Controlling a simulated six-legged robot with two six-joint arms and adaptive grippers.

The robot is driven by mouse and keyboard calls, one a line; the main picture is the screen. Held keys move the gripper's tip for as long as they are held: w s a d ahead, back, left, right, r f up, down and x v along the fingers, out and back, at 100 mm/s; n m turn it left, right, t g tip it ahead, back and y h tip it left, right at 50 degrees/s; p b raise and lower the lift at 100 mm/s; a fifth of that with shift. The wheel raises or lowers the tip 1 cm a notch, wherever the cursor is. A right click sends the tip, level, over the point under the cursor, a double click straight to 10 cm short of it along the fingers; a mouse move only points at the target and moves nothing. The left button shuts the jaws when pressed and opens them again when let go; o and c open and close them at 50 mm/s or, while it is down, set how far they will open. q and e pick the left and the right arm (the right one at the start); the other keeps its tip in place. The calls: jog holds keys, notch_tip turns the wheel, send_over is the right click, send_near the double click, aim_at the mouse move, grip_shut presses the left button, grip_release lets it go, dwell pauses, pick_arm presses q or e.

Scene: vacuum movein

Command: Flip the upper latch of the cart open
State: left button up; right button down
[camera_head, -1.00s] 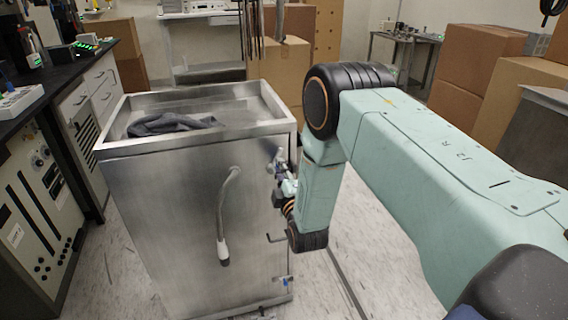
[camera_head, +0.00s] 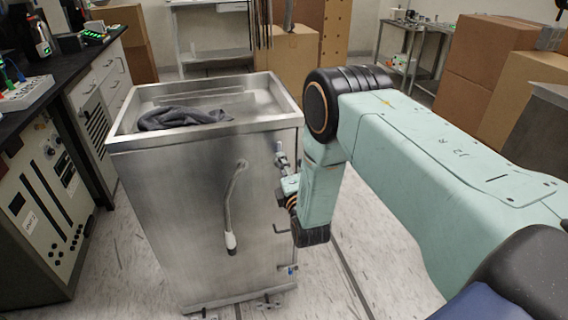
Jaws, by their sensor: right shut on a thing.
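The metal cart (camera_head: 185,215) stands left of centre, with a curved hose handle (camera_head: 235,200) on its front panel. The upper latch (camera_head: 281,158) is a small metal part at the panel's right edge. The lower latch (camera_head: 288,269) with a blue part sits near the bottom of the same edge. My right gripper (camera_head: 284,188) is at the upper latch, just below its top part, and is shut on it. My right forearm partly hides the gripper, so the fingers' exact hold is hard to see. My left gripper is out of view.
A dark cloth (camera_head: 180,117) lies in the cart's top tray. A black-topped bench (camera_head: 55,75) with equipment runs along the left. Cardboard boxes (camera_head: 490,75) stand at the right and back. Floor (camera_head: 370,235) is clear right of the cart.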

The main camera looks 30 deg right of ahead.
jog(key=shift+w+r, duration=0.1)
jog(key=shift+r, duration=0.1)
jog(key=c, duration=1.3)
grip_release()
jog(key=shift+f, duration=0.15)
jog(key=v, duration=1.2)
